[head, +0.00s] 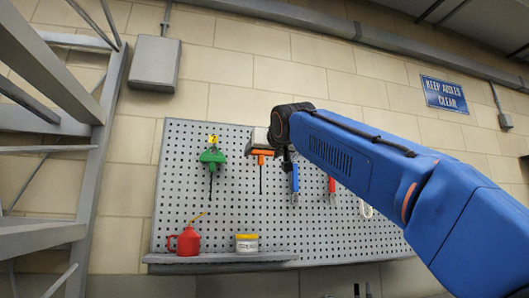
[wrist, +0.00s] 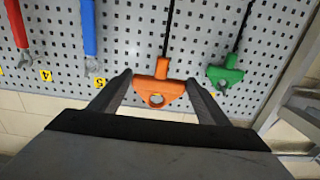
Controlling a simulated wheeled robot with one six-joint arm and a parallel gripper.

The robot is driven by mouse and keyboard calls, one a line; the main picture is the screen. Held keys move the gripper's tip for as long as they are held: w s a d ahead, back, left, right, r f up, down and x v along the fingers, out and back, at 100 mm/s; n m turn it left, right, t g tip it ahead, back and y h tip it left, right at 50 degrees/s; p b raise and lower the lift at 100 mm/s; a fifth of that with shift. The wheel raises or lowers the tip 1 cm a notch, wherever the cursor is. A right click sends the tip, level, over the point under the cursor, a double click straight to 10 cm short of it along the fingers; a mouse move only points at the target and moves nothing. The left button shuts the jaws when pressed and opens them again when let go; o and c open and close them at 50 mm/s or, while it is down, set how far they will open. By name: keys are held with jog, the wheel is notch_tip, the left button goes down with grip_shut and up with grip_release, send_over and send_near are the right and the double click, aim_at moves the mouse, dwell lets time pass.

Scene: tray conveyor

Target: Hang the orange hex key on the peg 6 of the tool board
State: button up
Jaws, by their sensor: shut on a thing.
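The orange hex key (head: 261,153) has a T-shaped orange handle and a dark shaft pointing down in front of the tool board (head: 225,217). In the wrist view, which shows the board upside down, my gripper (wrist: 160,79) is shut on the handle of this orange hex key (wrist: 157,92). The key is between the blue-handled tool (wrist: 89,28) at label 5 and the green key (wrist: 226,75). The handle's hole is visible in the wrist view. Peg 6 and its label are hidden, and I cannot tell whether the key is on the peg.
The green key (head: 212,157) hangs at label 7 (head: 213,139), close to the left. Blue (head: 295,177) and red (head: 332,185) tools hang to the right.

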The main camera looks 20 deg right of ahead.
jog(key=w+f, duration=0.1)
jog(key=w, duration=0.6)
jog(key=shift+w+f, duration=0.2)
jog(key=shift+w, duration=0.1)
dwell(0.8)
dwell(0.6)
jog(key=o, duration=1.2)
jog(key=shift+c, duration=0.2)
jog(key=s, duration=1.7)
jog(key=shift+s, duration=0.15)
jog(key=shift+f, duration=0.1)
